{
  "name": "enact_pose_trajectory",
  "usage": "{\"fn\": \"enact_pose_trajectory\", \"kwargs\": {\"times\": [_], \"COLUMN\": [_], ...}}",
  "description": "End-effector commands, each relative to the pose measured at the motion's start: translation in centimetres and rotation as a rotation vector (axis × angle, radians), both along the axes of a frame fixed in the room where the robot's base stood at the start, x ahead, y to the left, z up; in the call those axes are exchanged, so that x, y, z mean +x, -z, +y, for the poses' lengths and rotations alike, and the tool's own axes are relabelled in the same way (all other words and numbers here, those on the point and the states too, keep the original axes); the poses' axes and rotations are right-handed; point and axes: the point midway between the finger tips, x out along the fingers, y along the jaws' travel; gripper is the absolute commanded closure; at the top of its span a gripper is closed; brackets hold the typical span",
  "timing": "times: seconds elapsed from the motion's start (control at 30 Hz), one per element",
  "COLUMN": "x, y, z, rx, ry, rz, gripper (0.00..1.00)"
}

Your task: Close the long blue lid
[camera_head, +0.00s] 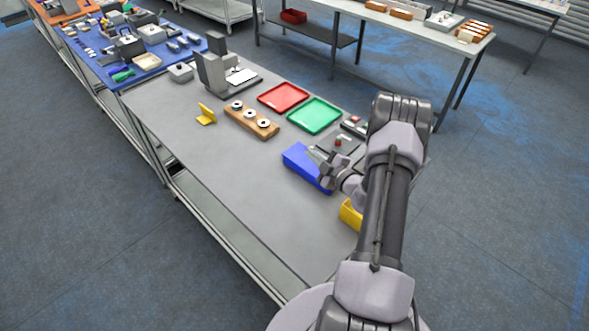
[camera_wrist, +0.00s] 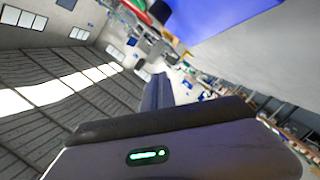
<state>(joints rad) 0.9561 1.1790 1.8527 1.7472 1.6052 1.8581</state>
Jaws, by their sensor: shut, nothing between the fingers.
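The long blue lid (camera_head: 303,168) is in the head view, on the grey table in front of my arm. It shows as a long blue box shape; I cannot tell whether it stands open or lies shut. My gripper (camera_head: 321,158) is at its right part, with the fingers over or against its upper edge; contact is unclear.
On the table (camera_head: 225,168) are a yellow bin (camera_head: 350,214) close to my arm, a green tray (camera_head: 314,115), a red tray (camera_head: 283,97), a wooden block with discs (camera_head: 251,122) and a grey scanner stand (camera_head: 215,67). The table's left front is clear.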

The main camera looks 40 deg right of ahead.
Motion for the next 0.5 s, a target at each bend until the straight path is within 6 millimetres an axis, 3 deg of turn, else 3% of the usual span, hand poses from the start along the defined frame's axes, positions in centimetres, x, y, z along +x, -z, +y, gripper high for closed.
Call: {"fn": "enact_pose_trajectory", "kwargs": {"times": [0.13, 0.5], "x": [0.1, 0.3], "y": [0.2, 0.5], "z": [-0.8, -1.8], "rx": [0.086, 0.083], "ry": [-0.001, 0.000], "rz": [0.013, 0.011], "gripper": [1.00, 1.00]}}
